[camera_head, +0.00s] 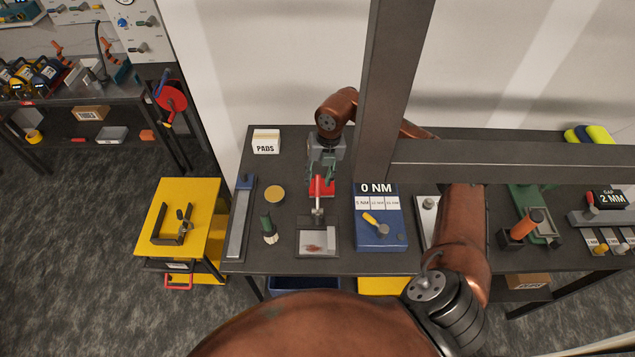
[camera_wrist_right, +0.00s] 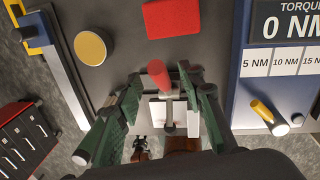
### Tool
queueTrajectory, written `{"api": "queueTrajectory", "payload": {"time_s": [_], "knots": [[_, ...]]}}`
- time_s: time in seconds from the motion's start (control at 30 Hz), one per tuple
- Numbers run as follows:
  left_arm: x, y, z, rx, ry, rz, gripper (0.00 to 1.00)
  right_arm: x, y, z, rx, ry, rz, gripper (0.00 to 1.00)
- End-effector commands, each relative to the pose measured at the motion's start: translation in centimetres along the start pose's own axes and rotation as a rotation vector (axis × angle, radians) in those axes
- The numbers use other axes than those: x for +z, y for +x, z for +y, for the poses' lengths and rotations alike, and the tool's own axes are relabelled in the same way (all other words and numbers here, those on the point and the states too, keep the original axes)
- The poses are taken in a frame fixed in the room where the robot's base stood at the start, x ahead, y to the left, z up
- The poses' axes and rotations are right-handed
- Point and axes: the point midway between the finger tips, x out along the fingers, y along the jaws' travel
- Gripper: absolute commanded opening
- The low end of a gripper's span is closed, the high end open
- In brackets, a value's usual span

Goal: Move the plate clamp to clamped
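The plate clamp (camera_head: 318,207) has a grey lever standing up behind a framed plate (camera_head: 318,241) with a reddish smear. In the right wrist view, the lever's red grip (camera_wrist_right: 158,74) points up between the green-padded fingers of my right gripper (camera_wrist_right: 160,82). The fingers are apart, with visible gaps on both sides of the grip. In the head view my right gripper (camera_head: 322,170) reaches down at the clamp from behind, partly covering the grip. The clamp's lower parts are partly hidden by the fingers in the wrist view. My left gripper is not in view.
A blue torque unit (camera_head: 380,235) reading 0 NM with a yellow-handled knob stands right of the clamp. A yellow round tin (camera_head: 275,194), a green-handled tool (camera_head: 268,228) and a long grey bar (camera_head: 240,220) are left. A red block (camera_wrist_right: 170,18) lies nearby. A grey post crosses the view.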

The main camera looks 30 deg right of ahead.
Motion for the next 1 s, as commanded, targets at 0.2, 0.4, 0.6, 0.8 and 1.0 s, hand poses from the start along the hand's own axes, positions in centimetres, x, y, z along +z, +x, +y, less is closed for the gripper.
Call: {"api": "queueTrajectory", "payload": {"time_s": [0.2,0.4,0.6,0.8,1.0], "knots": [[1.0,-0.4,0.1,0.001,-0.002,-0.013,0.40,0.0,2.1,0.0,0.001,0.002,0.001,0.36],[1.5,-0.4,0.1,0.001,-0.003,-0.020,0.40,0.0,2.5,-0.1,0.001,0.002,0.000,0.36],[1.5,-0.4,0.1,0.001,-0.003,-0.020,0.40,0.0,2.5,-0.1,0.001,0.002,0.000,0.30],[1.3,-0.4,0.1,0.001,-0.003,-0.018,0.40,0.0,2.4,-0.1,0.001,0.002,0.000,0.16],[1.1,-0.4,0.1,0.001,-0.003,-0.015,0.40,0.0,2.4,-0.1,0.000,0.002,0.000,0.03]]}}
